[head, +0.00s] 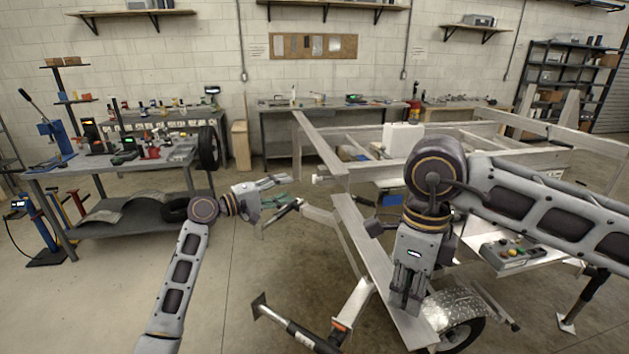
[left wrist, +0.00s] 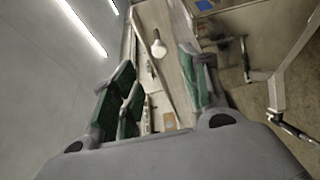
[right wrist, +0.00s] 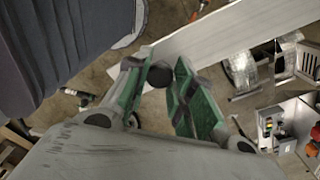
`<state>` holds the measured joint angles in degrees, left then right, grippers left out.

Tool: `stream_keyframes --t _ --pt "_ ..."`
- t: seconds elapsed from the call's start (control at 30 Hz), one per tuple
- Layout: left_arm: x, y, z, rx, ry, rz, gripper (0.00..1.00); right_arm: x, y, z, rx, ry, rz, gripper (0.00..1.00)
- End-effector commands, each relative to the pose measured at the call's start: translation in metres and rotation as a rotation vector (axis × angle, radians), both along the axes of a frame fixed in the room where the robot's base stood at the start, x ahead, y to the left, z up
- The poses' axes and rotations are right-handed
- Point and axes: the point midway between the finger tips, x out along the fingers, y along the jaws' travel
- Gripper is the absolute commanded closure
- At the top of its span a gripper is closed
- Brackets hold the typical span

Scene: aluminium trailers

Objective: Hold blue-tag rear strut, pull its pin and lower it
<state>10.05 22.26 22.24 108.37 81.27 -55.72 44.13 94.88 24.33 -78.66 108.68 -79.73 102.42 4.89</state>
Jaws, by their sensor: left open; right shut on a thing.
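My left gripper (head: 283,184) is open and empty, left of the trailer's near corner. A white knob (head: 316,178) sticks out from that corner, just beyond its fingertips. The knob also shows between the open fingers in the left wrist view (left wrist: 158,46). I cannot tell whether it is the pin. A small blue patch (left wrist: 205,4) shows on the frame at that view's top edge. My right gripper (head: 405,298) points down in front of a long pale plank (head: 378,262). Its fingers are shut on a dark round part (right wrist: 160,74). I cannot tell whether this belongs to the blue-tag strut.
The aluminium trailer frame (head: 440,165) fills the middle and right. A leg with an orange band (head: 352,305) and a dark footed leg (head: 295,326) stick out low in front. A wheel (head: 462,330) is below my right gripper.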

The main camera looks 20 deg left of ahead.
Motion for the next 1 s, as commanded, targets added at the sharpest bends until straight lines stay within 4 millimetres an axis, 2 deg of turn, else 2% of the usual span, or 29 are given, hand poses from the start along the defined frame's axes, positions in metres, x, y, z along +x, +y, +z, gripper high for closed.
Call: stream_keyframes --t 1.0 --pt "0.085 -0.052 0.001 -0.002 -0.001 0.000 0.55 0.001 0.000 0.000 0.001 -0.001 -0.001 1.00"
